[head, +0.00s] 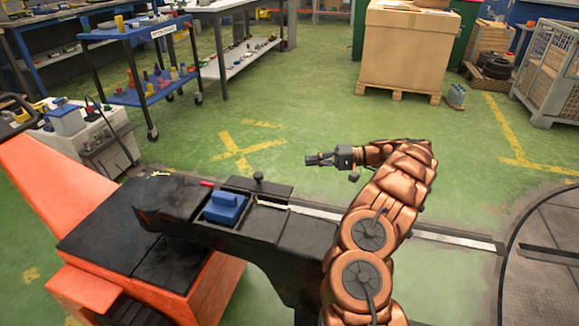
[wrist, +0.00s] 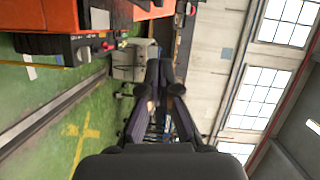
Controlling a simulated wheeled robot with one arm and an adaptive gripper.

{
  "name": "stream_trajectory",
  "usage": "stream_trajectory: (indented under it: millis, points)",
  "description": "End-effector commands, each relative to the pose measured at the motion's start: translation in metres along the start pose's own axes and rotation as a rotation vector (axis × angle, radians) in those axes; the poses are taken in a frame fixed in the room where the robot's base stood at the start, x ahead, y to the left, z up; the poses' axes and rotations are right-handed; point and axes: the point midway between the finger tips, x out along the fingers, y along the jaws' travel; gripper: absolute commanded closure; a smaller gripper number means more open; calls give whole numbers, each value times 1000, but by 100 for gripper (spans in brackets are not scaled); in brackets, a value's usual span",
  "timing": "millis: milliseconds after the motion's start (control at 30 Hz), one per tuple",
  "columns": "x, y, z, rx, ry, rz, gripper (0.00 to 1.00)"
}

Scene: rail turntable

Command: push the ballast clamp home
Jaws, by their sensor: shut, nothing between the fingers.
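A blue block (head: 226,208) sits in a recess of the black beam (head: 170,212) that reaches out from the orange machine. Behind it, a small black knob on a stem (head: 258,177) stands up from the beam's far edge. It may be the ballast clamp, but I cannot tell for sure. My gripper (head: 309,160) is shut and empty, pointing left, to the right of the knob and apart from it. In the wrist view its dark fingers (wrist: 162,80) point at the machine side, which looks turned sideways. A small red part (head: 207,183) lies left of the knob.
The orange machine (head: 40,185) fills the left, with a grey cabinet (head: 105,140) behind it. A blue trolley (head: 130,60) and a large carton on a pallet (head: 405,50) stand farther back. A rail (head: 455,239) runs to the turntable (head: 545,260). Green floor beyond the beam is clear.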

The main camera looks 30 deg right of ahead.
Motion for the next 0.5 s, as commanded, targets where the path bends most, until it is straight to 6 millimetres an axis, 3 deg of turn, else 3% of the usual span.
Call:
stream_trajectory:
  millis: [267,500]
  points:
    - [25,0,1,0,-5,-2,100]
    - [63,-1,1,-1,-4,-4,100]
